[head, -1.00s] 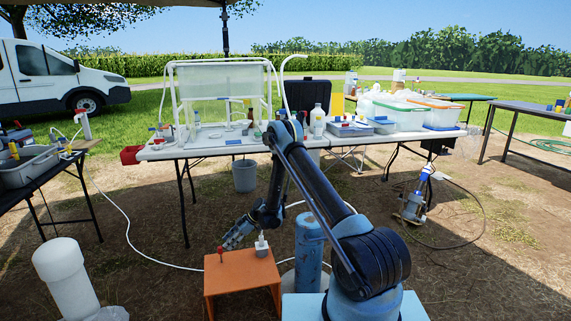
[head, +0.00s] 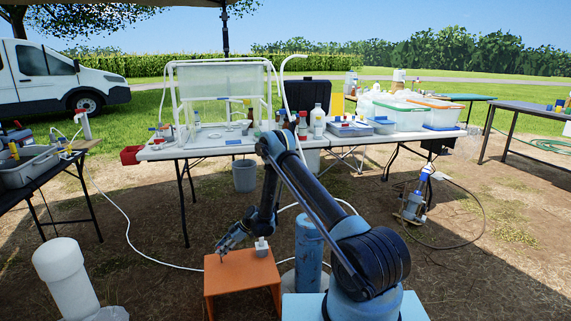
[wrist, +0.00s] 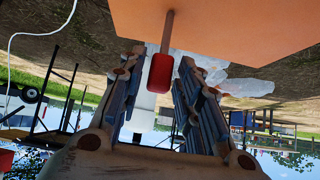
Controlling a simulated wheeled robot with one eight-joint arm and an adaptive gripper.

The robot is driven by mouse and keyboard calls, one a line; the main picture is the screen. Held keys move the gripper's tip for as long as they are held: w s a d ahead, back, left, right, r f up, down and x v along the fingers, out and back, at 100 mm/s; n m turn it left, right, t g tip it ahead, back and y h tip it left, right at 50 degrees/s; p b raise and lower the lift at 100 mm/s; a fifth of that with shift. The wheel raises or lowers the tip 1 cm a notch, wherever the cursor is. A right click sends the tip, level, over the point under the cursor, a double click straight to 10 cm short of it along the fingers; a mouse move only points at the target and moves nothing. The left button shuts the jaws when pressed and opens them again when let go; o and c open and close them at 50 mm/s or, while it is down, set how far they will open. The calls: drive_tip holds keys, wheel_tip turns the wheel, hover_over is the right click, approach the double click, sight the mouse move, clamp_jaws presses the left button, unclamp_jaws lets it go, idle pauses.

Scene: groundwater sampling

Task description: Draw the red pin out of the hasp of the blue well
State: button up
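A red-headed pin (wrist: 160,72) on a thin shaft shows in the wrist view, which looks upside down. Its shaft meets the top of the orange stand (head: 238,277). My gripper (head: 222,249) is low over the left part of that stand. Its two fingers are open, one on each side of the red head, with gaps visible. In the head view the gripper hides the pin. The blue well (head: 308,245) stands upright to the right of the stand, partly behind my arm. I cannot make out its hasp.
A small grey and white fitting (head: 261,247) sits on the stand, close to the right of my gripper. A white well pipe (head: 62,270) stands at the front left. A long white table (head: 210,150) with equipment is behind. A white hose crosses the ground.

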clamp_jaws()
drive_tip(key=shift+r, duration=2.5)
